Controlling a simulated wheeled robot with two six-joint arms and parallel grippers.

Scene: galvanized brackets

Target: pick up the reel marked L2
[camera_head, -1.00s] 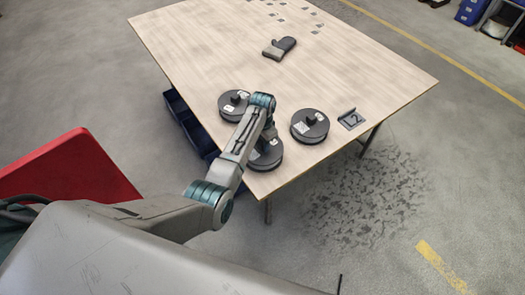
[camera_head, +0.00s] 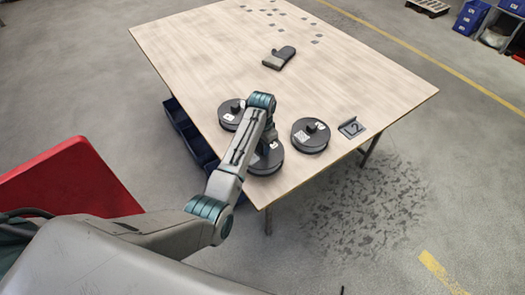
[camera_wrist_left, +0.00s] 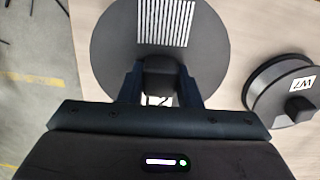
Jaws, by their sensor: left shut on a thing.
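Three dark round reels with centre knobs are near the table's front corner. My left gripper (camera_head: 268,140) is at the front reel (camera_head: 262,163), mostly hidden behind my arm in the head view. In the left wrist view, the gripper (camera_wrist_left: 160,82) is shut on the knob of this reel (camera_wrist_left: 112,45), which bears a white striped label. I cannot read L2 on it. A plate marked L2 (camera_head: 351,128) is beside the right reel (camera_head: 310,135). I cannot tell whether the held reel is clear of the table. My right gripper is not in view.
The left reel (camera_head: 230,113) is close behind my arm. A reel marked W7 (camera_wrist_left: 270,85) is right of the held one in the wrist view.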

